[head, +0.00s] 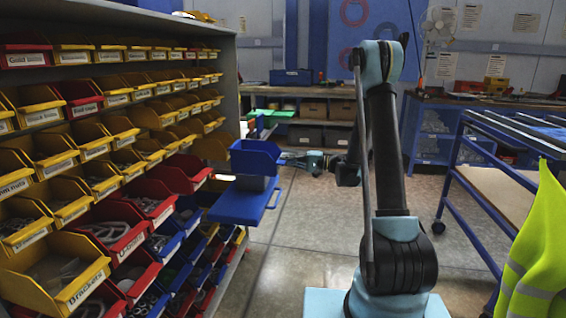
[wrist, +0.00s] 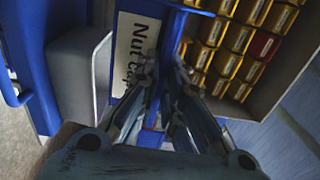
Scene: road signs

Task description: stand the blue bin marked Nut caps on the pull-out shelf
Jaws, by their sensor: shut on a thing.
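The blue bin (head: 255,157) is held up at the right side of the rack, above the blue pull-out shelf (head: 238,207). Its white label, reading "Nut cap" with the end covered, shows in the wrist view (wrist: 130,50). My gripper (head: 288,159) is shut on the bin's front wall, and its fingers (wrist: 160,85) cover part of the label. A grey block-like thing (head: 256,183) shows between the bin and the shelf. I cannot tell whether the bin touches it. The shelf's blue edge also shows at the left of the wrist view (wrist: 32,70).
A rack of yellow, red and blue bins (head: 85,150) fills the left side. A blue trolley (head: 470,190) and a yellow vest (head: 540,240) are at the right. Open floor (head: 310,235) lies between the shelf and my base.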

